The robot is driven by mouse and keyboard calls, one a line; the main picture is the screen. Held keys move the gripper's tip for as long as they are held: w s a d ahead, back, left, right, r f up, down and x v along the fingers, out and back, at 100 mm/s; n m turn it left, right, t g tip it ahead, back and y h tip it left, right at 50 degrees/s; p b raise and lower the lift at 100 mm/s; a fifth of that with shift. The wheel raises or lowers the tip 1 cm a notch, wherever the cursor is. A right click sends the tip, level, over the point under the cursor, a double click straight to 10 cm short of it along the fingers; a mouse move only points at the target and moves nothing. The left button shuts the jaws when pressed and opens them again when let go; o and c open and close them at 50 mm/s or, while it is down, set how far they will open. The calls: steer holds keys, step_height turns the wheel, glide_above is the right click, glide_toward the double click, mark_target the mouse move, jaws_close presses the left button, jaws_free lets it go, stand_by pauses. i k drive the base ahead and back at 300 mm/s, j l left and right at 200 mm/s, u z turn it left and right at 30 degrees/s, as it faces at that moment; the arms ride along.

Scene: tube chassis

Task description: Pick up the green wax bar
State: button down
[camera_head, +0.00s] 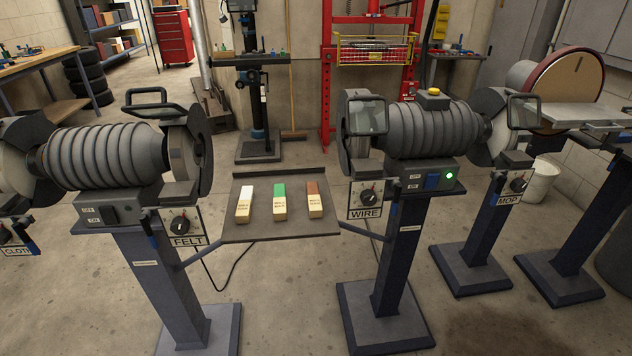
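The green wax bar (280,192) lies in the middle of a dark tray (246,231) between two bench grinders. Its far part is green and its near part is a cream wrapper with small print. A white-topped bar (245,202) lies to its left and a brown-topped bar (314,201) to its right. The bars lie apart, with gaps between them. My gripper is not in view.
The left grinder (100,157) and right grinder (432,133) flank the tray on pedestals. A green light glows on the right one. A drill press (250,75) stands behind. A cable hangs below the tray. Open concrete floor lies in front.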

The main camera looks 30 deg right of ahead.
mark_target(279, 212)
steer(key=j+z, duration=0.15)
steer(key=z, duration=0.2)
steer(key=j+z, duration=0.2)
steer(key=z, duration=0.15)
steer(key=j+z, duration=0.25)
steer(key=j, duration=0.65)
steer(key=j+z, duration=0.25)
steer(key=j, duration=0.65)
steer(key=i+j, duration=0.1)
steer(key=j, duration=0.3)
steer(key=i+j, duration=0.1)
steer(key=j, duration=0.25)
steer(key=i+j, duration=0.1)
steer(key=j, duration=0.3)
